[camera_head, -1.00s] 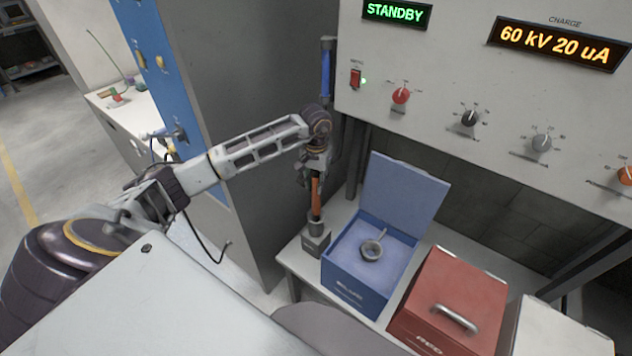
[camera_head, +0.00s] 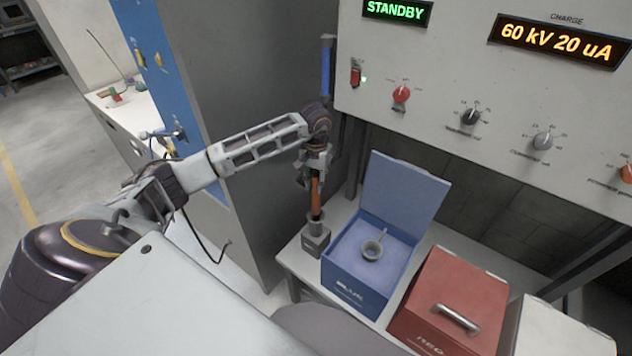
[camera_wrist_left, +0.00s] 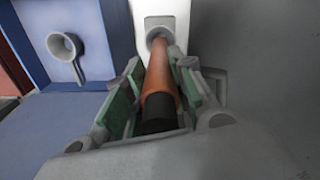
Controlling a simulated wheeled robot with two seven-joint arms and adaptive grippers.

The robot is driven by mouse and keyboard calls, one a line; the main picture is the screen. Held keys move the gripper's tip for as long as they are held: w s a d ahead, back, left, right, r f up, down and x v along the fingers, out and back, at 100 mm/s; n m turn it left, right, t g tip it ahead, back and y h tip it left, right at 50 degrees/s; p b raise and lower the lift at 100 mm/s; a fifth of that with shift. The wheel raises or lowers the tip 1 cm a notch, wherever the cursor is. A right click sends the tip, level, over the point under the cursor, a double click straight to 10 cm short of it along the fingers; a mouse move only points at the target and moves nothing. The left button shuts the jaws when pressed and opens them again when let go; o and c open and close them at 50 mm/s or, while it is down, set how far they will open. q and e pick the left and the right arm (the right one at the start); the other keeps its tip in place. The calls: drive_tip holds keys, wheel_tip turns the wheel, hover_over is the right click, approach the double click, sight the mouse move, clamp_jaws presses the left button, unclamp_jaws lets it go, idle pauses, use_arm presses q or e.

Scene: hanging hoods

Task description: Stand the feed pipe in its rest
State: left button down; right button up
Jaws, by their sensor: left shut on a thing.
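The feed pipe (camera_head: 316,194) is an orange-brown rod, close to upright. It shows in the left wrist view (camera_wrist_left: 161,80) with a black near end. Its rest (camera_head: 316,241) is a small grey block with a raised collar, at the table's left end; it also shows in the left wrist view (camera_wrist_left: 176,12). The pipe's lower end meets the collar and appears to be inside it; how deep is hidden. My left gripper (camera_head: 314,177) is above the rest, shut on the pipe, with green pads either side (camera_wrist_left: 160,95). My right gripper is not in view.
A blue open box (camera_head: 352,290) with a small grey ladle-like cup (camera_head: 372,250) stands close right of the rest. A red box (camera_head: 455,290) is beyond it. A control panel (camera_head: 480,90) overhangs behind. A grey cabinet side (camera_head: 235,110) stands left.

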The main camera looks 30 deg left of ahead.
sight(316, 193)
use_arm(q)
drive_tip(key=shift+b, duration=0.3)
idle(0.5)
drive_tip(key=shift+f+b, duration=0.5)
drive_tip(key=shift+f, duration=0.1)
drive_tip(key=shift+f+b, duration=0.9)
drive_tip(key=shift+f, duration=0.2)
drive_tip(key=shift+f+b, duration=0.55)
drive_tip(key=shift+f, duration=0.15)
drive_tip(key=shift+f+b, duration=0.3)
drive_tip(key=shift+f, duration=0.1)
idle(0.4)
